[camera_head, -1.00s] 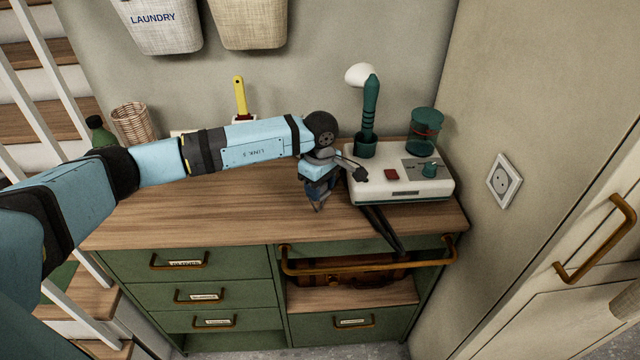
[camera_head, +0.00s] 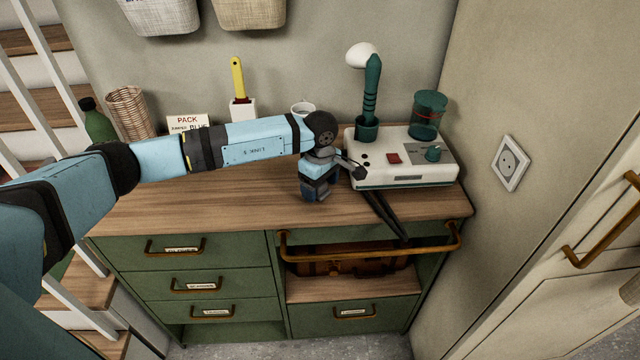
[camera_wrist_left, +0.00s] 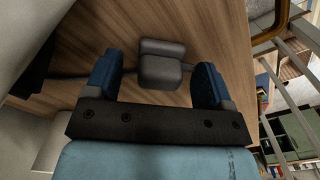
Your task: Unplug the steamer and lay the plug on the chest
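The white steamer base (camera_head: 405,172) stands on the right of the wooden chest top (camera_head: 220,205), with a green handle (camera_head: 370,95) upright in it. The wall socket (camera_head: 510,163) is bare. My left gripper (camera_head: 318,192) points down at the chest top, just left of the steamer. In the left wrist view, the grey plug (camera_wrist_left: 161,68) lies over the wood between the two blue fingers, with a gap beside the left one. The fingers stand apart, so the gripper is open around the plug. A thin cord runs from it toward the left. My right gripper does not show.
A white mug (camera_head: 303,109), a yellow-handled brush (camera_head: 238,80), a pack card (camera_head: 188,123) and a wicker basket (camera_head: 131,112) stand along the back of the chest. A brass rail (camera_head: 370,257) runs along the front. The front left of the top is clear.

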